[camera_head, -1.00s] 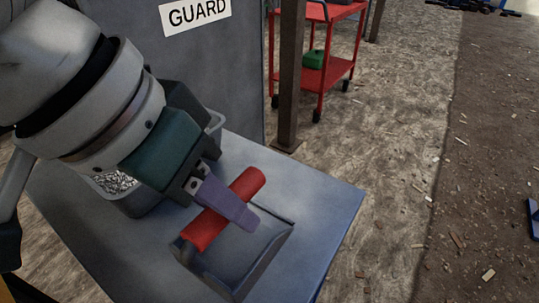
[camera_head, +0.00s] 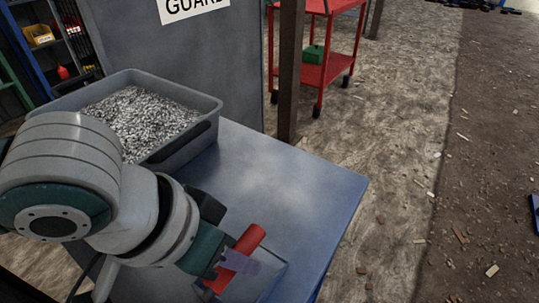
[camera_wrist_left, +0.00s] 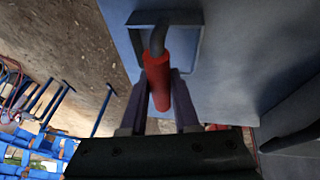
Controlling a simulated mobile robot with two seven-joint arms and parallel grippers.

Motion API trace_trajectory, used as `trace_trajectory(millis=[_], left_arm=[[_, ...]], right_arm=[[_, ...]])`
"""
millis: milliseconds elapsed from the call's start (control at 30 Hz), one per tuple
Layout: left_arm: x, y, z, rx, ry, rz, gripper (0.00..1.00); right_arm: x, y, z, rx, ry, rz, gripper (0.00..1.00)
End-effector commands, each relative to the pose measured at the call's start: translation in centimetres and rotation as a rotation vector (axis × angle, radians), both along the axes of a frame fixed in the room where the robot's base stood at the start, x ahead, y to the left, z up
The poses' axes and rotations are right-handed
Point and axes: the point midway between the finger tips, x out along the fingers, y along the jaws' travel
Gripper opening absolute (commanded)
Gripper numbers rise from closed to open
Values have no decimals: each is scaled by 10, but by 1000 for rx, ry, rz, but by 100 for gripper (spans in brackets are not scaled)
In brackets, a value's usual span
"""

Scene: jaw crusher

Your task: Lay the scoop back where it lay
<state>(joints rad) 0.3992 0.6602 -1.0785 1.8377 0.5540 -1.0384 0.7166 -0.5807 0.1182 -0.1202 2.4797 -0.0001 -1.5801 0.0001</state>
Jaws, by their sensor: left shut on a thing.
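The scoop has a red handle (camera_head: 249,240) and a blue-grey pan (camera_head: 272,279), low in the middle of the head view. My left gripper (camera_head: 240,262) is shut on the red handle, with its purple fingers either side of it. In the left wrist view the handle (camera_wrist_left: 157,78) stands between the two fingers, and the pan's raised rim (camera_wrist_left: 199,42) shows beyond it. The scoop is over the blue-grey table (camera_head: 290,185); I cannot tell whether the pan touches the top. My right gripper is in neither view.
A grey bin (camera_head: 207,137) full of metal chips stands on the table behind my left arm. A grey guard panel (camera_head: 215,65) rises behind. The table top right of the bin is clear. A brown post (camera_head: 289,75) and a red cart (camera_head: 325,73) stand beyond.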

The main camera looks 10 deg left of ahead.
Motion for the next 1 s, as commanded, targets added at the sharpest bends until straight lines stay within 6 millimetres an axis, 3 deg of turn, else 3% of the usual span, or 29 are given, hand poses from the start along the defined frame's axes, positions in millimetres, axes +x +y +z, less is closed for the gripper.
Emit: trace_trajectory(millis=[167, 200, 433, 767, 1000], left_arm=[[0, 0, -3, -2, 0, 1, 0], [0, 0, -2, -1, -1, 1, 34], [0, 0, -2, -1, -1, 1, 59], [0, 1, 5, 0, -1, 0, 59], [-14, 15, 48, -1, -2, 0, 59]], right_arm=[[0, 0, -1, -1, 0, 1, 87], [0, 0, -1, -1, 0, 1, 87], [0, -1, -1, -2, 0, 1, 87], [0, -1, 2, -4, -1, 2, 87], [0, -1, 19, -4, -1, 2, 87]])
